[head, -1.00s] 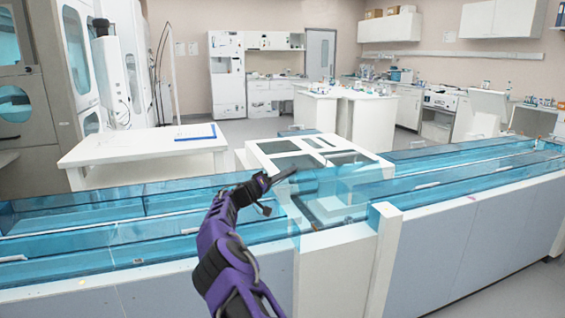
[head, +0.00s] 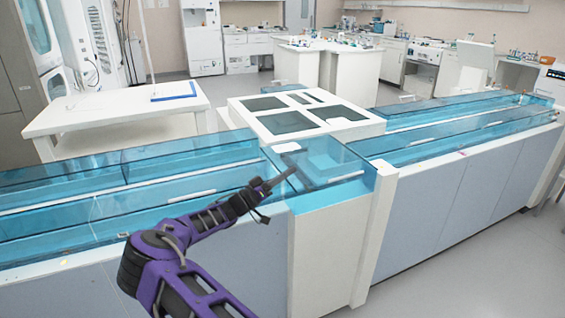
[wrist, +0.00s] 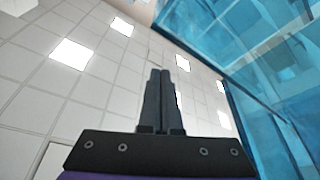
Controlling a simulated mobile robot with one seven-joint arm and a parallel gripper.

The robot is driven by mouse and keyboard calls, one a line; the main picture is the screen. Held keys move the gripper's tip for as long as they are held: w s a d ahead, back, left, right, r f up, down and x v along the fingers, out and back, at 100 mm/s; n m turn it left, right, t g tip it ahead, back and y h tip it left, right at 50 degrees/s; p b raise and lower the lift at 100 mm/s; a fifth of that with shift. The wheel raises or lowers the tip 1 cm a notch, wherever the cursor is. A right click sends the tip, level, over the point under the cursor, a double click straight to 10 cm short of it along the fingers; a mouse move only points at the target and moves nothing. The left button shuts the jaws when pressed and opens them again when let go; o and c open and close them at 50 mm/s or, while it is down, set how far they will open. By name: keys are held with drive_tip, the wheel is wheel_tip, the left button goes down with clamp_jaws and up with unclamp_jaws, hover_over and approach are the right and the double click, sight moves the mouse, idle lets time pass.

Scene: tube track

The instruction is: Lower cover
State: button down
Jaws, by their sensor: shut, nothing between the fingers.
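The clear blue cover (head: 335,165) is over the short middle section of the track, beside the white post. It appears to lie level, roughly in line with the neighbouring blue covers; whether it is fully seated I cannot tell. My gripper (head: 292,171) is shut and empty, at the cover's left front side in the head view; touching or apart is unclear. In the wrist view my gripper (wrist: 160,74) has its fingers together, pointing up toward the ceiling, with blue clear panels (wrist: 255,50) to the right.
Long blue-covered track runs (head: 130,205) extend left and right (head: 460,125). A white post (head: 377,225) stands right of the cover. A white unit with dark panels (head: 305,115) is behind it, and a white table (head: 115,110) is at the back left. Floor at front right is clear.

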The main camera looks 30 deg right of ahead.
drive_tip(key=shift+s+f, duration=0.1)
drive_tip(key=shift+f, duration=0.2)
idle(0.4)
